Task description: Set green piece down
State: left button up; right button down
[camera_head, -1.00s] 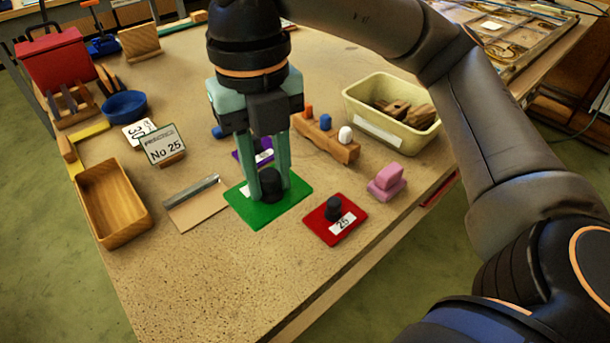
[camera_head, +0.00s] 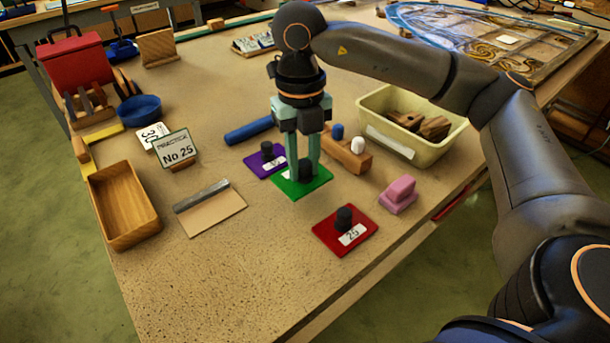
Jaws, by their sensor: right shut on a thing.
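The green piece (camera_head: 287,188) is a flat square with a dark knob (camera_head: 305,172). My right gripper (camera_head: 306,175) comes down from above and is shut on that knob. The green piece is level, close beside the purple piece; I cannot tell whether it touches the table. The purple piece (camera_head: 253,163) with its dark knob lies to its left and a little behind. The red piece (camera_head: 325,235), with a dark knob and a label "25", lies nearer the front right. My left gripper is not in view.
A wooden block with pegs (camera_head: 352,160) stands just right of the gripper. A cream bin (camera_head: 440,150) and a pink block (camera_head: 398,196) are further right. A blue roll (camera_head: 248,131), scraper (camera_head: 205,195), number cards (camera_head: 176,150) and wooden tray (camera_head: 107,222) lie left. The front table is clear.

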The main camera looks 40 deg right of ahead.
aim_at(305, 178)
jog(key=f, duration=0.4)
jog(key=shift+w+d, duration=0.3)
jog(key=shift+d, duration=0.05)
jog(key=shift+f, duration=0.1)
jog(key=shift+f+b, duration=0.15)
jog(key=shift+b, duration=0.2)
jog(key=c, duration=0.6)
grip_release()
jog(key=shift+c, duration=0.2)
notch_tip(305, 178, up, 12)
jog(key=p, duration=0.2)
jog(key=shift+w+r, duration=0.25)
jog(key=shift+w, duration=0.15)
